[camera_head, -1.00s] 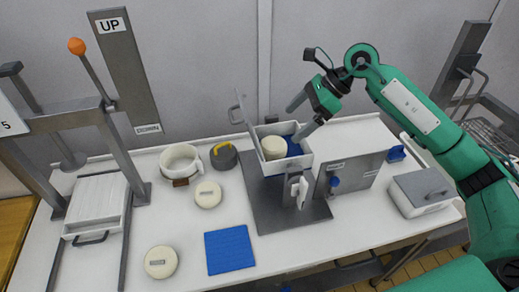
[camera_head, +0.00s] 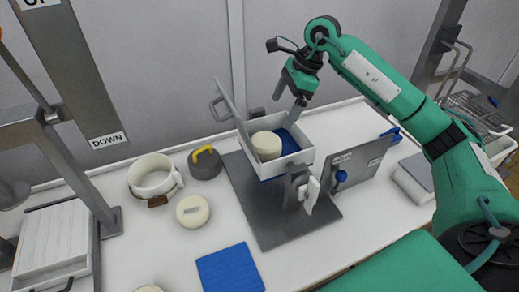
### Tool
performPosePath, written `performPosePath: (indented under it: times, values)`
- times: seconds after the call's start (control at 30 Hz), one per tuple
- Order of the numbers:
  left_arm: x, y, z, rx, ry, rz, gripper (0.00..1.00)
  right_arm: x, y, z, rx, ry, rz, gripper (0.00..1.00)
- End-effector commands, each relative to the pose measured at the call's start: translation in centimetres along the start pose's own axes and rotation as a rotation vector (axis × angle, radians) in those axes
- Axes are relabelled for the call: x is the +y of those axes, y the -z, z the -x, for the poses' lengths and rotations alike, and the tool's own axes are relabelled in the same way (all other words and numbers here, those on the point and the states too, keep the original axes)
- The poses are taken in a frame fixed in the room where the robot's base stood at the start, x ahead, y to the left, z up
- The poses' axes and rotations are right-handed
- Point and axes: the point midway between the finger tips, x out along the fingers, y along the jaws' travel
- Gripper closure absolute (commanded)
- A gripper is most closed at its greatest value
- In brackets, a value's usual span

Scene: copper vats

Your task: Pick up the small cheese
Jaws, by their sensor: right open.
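A pale round cheese (camera_head: 266,145) sits in an open white box (camera_head: 297,158) with a blue lining, at the box's left side. A second pale round cheese (camera_head: 193,211) with a small label lies on the white table. A third (camera_head: 149,289) is cut off by the bottom edge. I cannot tell by size which one is called small. My right gripper (camera_head: 287,100) is open and empty, pointing down above the back of the box, close to the cheese there but apart from it. My left gripper is not in view.
The box's lid (camera_head: 230,98) stands raised on its left. A white pot (camera_head: 154,178), a grey weight with a yellow handle (camera_head: 205,165) and a blue mat (camera_head: 230,270) are on the table. A grey upright panel (camera_head: 362,165) stands right of the box.

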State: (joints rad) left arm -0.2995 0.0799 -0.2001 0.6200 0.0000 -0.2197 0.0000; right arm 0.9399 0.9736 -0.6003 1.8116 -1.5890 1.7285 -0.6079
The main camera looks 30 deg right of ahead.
Motion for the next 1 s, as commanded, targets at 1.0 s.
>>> performPosePath:
  times: [1.0]
  values:
    - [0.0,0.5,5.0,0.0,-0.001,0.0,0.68,0.4,-0.6,-13.0,-0.001,-0.003,-0.001,0.0]
